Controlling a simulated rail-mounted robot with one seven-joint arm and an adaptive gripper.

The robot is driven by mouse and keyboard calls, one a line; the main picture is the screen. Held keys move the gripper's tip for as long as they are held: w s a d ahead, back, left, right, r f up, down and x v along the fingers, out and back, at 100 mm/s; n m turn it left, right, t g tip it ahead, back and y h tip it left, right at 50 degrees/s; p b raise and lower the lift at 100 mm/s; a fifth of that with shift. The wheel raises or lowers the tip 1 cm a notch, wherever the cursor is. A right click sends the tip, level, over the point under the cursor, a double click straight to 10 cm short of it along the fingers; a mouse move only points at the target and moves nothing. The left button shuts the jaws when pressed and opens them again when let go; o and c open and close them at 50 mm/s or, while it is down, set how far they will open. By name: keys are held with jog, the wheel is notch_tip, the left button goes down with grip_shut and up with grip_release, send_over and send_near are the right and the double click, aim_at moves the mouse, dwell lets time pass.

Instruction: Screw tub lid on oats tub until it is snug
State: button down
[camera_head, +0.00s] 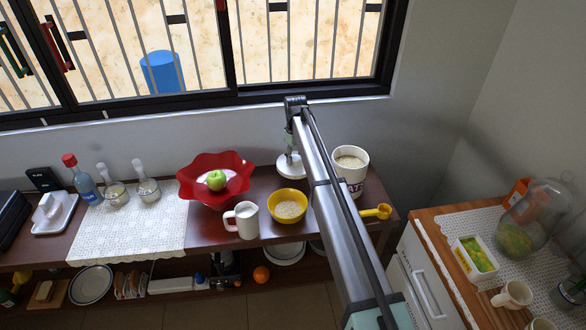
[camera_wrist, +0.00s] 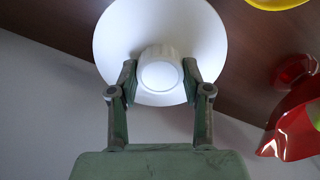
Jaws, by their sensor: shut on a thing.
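The tub lid (camera_wrist: 160,28) is a white disc with a round knob. In the wrist view my gripper (camera_wrist: 160,82) has one finger on each side of the knob and is shut on it. In the head view the lid (camera_head: 291,168) is below my gripper at the back of the dark counter; I cannot tell whether it touches the counter. The oats tub (camera_head: 354,180) is white with dark lettering. It stands upright and open just right of the lid, with oats showing at its top. My arm partly covers its left side.
A yellow bowl of oats (camera_head: 288,207) and a white mug (camera_head: 242,221) stand in front of the lid. A red bowl (camera_head: 200,190) with a green apple is to the left. A yellow scoop (camera_head: 380,211) lies in front of the tub. The wall and window are close behind.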

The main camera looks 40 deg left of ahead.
jog(key=w+d+r+p, duration=0.3)
jog(key=d+r+p, duration=0.3)
jog(key=r, duration=0.4)
jog(key=w+d+r+b, duration=0.2)
jog(key=w+d+b, duration=0.4)
jog(key=d, duration=0.6)
jog(key=shift+w+d+r, duration=0.15)
jog(key=shift+w+r, duration=0.05)
jog(key=shift+r, duration=0.1)
jog(key=shift+f, duration=1.6)
jog(key=shift+f, duration=1)
